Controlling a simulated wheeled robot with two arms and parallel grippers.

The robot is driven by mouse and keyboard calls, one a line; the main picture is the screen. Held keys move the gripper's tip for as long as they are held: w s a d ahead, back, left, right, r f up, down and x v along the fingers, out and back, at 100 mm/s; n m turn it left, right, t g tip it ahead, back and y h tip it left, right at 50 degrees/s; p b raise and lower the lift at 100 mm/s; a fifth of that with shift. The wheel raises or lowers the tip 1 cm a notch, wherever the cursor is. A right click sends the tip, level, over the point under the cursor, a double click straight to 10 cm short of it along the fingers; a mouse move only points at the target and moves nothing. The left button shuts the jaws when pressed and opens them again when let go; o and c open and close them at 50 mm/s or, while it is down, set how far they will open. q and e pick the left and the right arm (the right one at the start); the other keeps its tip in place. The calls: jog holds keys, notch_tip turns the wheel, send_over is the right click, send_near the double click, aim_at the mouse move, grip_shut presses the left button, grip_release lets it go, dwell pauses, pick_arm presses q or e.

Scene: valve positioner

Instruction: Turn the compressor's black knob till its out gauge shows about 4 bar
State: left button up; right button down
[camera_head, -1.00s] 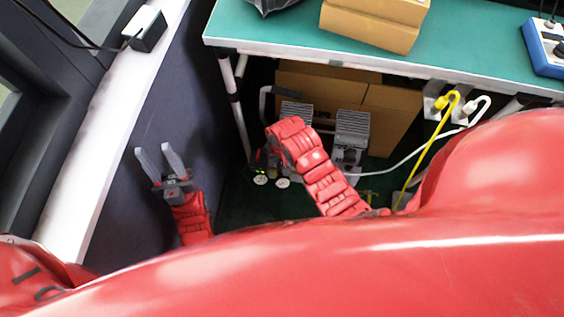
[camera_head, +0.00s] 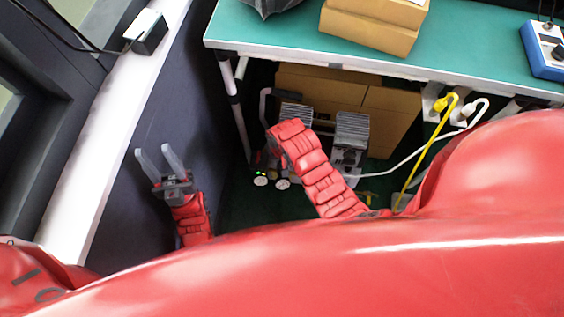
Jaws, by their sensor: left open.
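The compressor (camera_head: 350,140) stands on the floor under the bench, a grey machine with ribbed blocks and a dark handle at its left. Two small white round gauges (camera_head: 261,181) show at its lower front left; their needles are too small to read. I cannot make out the black knob. My left gripper (camera_head: 160,160) is open and empty, pointing up, left of the compressor and well apart from it. My other red arm (camera_head: 318,175) reaches over the middle of the compressor and hides part of it. That arm's gripper cannot be made out.
The green-topped bench (camera_head: 270,35) overhangs the compressor, with its white leg (camera_head: 235,110) at the left. Cardboard boxes (camera_head: 390,115) stand behind it. A yellow cable (camera_head: 428,150) and a white hose run at the right. A dark wall and white sill (camera_head: 120,130) bound the left.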

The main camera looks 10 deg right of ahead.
jog(key=m+p, duration=0.2)
jog(key=shift+s+r+m, duration=0.1)
jog(key=shift+r+m, duration=0.05)
jog(key=shift+m, duration=0.15)
jog(key=shift+s+m+p, duration=0.1)
jog(key=shift+m+p, duration=0.65)
jog(key=shift+m, duration=0.15)
jog(key=shift+m+p, duration=0.3)
jog(key=shift+m, duration=0.6)
jog(key=m, duration=0.2)
jog(key=shift+f+m, duration=0.25)
jog(key=shift+m, duration=1.05)
jog(key=m+b, duration=0.1)
jog(key=m, duration=0.1)
jog(key=shift+f+m+b, duration=0.1)
jog(key=shift+m+b, duration=0.2)
jog(key=shift+b, duration=0.05)
jog(key=m+b, duration=0.1)
jog(key=m, duration=0.2)
jog(key=shift+b, duration=0.4)
jog(key=shift+m+b, duration=0.5)
jog(key=shift+m, duration=0.5)
